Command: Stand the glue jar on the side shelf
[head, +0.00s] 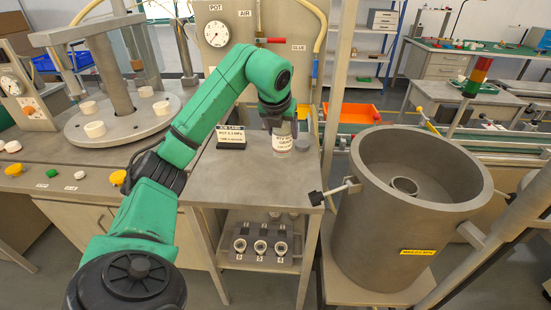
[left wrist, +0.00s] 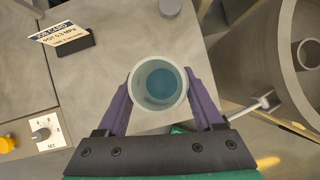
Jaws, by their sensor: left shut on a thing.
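The glue jar (head: 282,142) is a white labelled jar, upright at the right part of the grey side shelf (head: 240,178). My left gripper (head: 280,122) reaches down over it and is shut on it. In the left wrist view the jar (left wrist: 159,86) shows from above, open-topped with blue contents, between the purple fingers of my left gripper (left wrist: 160,100). Its base is hidden there, and I cannot tell whether it touches the shelf top. My right gripper is not in view.
A job card (head: 231,137) stands at the shelf's back left, and a grey round piece (head: 304,142) is close right of the jar. A large metal pot (head: 410,205) with a side handle stands to the right. The shelf's front is clear.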

